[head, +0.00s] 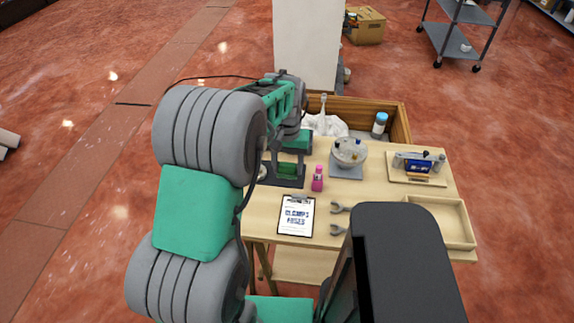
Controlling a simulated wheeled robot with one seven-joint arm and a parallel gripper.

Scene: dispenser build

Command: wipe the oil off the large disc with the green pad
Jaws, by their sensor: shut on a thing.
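My gripper (287,171) points down over the left part of the wooden table, with dark fingers. It is shut on a small green block, which looks like the green pad (287,169). I cannot tell whether the pad touches anything below it. A pale round thing (262,173) shows just left of the gripper, partly hidden by my arm. A pale round dish or disc (347,153) with small coloured pieces stands on a grey square plate, right of the gripper. I cannot tell which is the large disc. No oil can be made out.
A pink bottle (317,179) stands close right of the gripper. A clipboard (297,215) lies in front, with grey forked parts (338,208) beside it. A wooden box (397,123) with a blue-capped bottle (380,122) is behind. A board with a device (418,163) and a tray (458,236) are right.

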